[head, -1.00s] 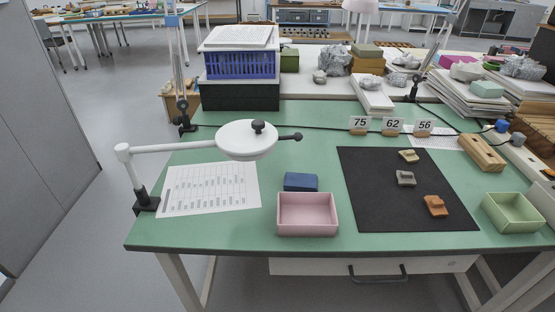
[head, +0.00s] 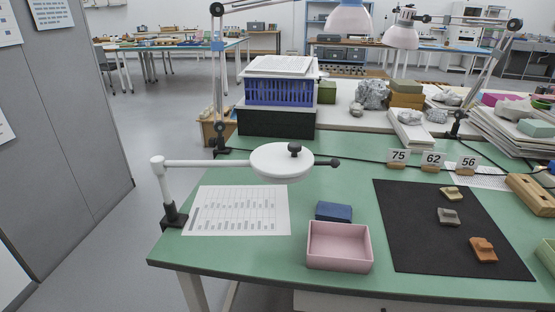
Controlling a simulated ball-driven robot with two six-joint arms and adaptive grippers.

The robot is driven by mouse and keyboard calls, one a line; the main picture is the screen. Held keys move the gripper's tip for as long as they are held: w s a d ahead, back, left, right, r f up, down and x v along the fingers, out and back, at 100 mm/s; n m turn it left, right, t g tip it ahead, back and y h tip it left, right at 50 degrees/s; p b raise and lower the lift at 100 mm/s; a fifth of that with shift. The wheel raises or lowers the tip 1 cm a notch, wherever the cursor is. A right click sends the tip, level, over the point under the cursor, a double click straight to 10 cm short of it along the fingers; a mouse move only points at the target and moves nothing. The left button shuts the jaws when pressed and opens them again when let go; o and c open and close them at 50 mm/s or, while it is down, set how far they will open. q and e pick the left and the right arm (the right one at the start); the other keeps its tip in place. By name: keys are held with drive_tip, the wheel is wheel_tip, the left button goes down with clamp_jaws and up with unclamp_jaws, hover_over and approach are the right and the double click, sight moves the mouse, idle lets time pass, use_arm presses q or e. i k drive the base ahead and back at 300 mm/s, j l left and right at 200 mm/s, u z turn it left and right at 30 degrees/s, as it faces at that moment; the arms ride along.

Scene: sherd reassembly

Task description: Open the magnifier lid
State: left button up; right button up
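The magnifier (head: 270,161) is a white round head on a white arm (head: 215,163), clamped by a dark base (head: 173,215) at the table's left edge. Its white lid (head: 282,157) covers the top, with a black knob (head: 294,149) on it. A dark handle (head: 329,163) sticks out on the right side. The lid looks closed, and the lens is hidden. Neither of my grippers is in the head view.
A printed sheet (head: 237,211), a pink tray (head: 338,247) and a blue box (head: 334,211) lie on the green table (head: 220,262). Several sherds lie on a black mat (head: 420,230) at right. Number cards (head: 433,160) stand behind. A blue crate (head: 278,92) stands at the back.

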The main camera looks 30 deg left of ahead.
sight(275, 160)
drive_tip(key=i+j+u, duration=0.1)
drive_tip(key=u, duration=1.05)
